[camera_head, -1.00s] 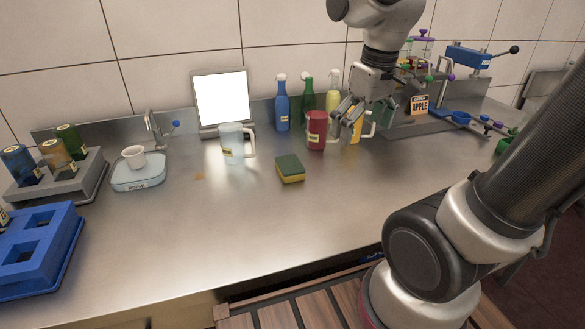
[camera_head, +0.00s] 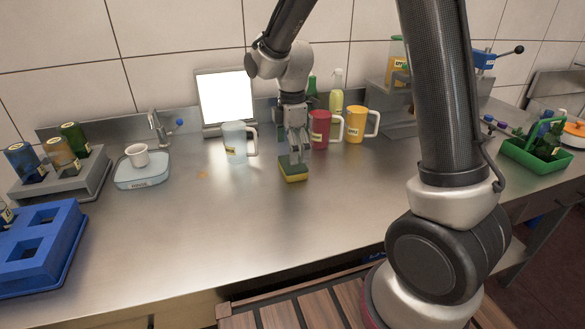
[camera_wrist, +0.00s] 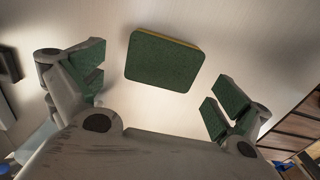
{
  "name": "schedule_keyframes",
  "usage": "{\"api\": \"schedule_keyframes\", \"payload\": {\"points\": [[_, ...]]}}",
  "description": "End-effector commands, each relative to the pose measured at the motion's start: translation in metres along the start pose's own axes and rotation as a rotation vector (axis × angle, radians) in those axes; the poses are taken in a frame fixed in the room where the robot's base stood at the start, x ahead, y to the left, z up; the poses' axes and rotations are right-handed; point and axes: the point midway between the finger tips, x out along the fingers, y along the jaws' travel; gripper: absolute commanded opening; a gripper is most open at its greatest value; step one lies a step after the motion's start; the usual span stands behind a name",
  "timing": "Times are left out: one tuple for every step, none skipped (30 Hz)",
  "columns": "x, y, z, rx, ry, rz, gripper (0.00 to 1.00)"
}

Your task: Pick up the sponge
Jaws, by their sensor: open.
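The sponge (camera_head: 293,172), green on top and yellow below, lies flat on the steel counter in the head view. In the wrist view the sponge (camera_wrist: 165,61) lies ahead of the fingers, between their lines and apart from both. My gripper (camera_head: 295,156) points down right over the sponge in the head view and overlaps its far part there. In the wrist view my gripper (camera_wrist: 155,92) has its green-padded fingers spread wide with nothing between them. The exact height above the sponge is hard to tell.
A pale mug (camera_head: 235,143) stands left of my gripper. A red mug (camera_head: 320,129) and a yellow mug (camera_head: 356,125) stand close behind to the right. A small scale (camera_head: 142,172) with a white cup is at the left. The counter (camera_head: 230,230) in front is clear.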

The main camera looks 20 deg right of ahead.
Motion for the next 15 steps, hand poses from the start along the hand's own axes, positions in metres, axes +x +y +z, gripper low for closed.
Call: {"api": "schedule_keyframes", "payload": {"points": [[0.007, -0.002, 0.0, 0.0, -0.001, -0.004, 1.0], [0.012, -0.003, 0.0, 0.0, -0.001, -0.003, 1.0], [0.019, -0.004, 0.0, 0.0, -0.002, -0.005, 1.0], [0.024, -0.005, 0.0, 0.001, -0.001, -0.004, 1.0], [0.029, -0.005, 0.0, 0.001, -0.001, -0.004, 1.0], [0.035, -0.004, 0.0, 0.001, -0.001, -0.003, 1.0], [0.038, -0.004, 0.0, 0.001, 0.0, -0.002, 1.0], [0.041, -0.004, 0.0, 0.001, 0.0, -0.002, 1.0], [0.043, -0.004, 0.0, 0.001, 0.001, -0.001, 1.0], [0.045, -0.004, -0.001, 0.001, 0.001, 0.0, 1.0], [0.046, -0.004, -0.001, 0.001, 0.001, 0.0, 1.0], [0.046, -0.004, -0.001, 0.001, 0.001, 0.0, 1.0], [0.046, -0.004, -0.001, 0.001, 0.001, 0.001, 1.0], [0.046, -0.004, -0.001, 0.001, 0.001, 0.001, 1.0], [0.046, -0.004, -0.001, 0.001, 0.001, 0.001, 1.0]]}}
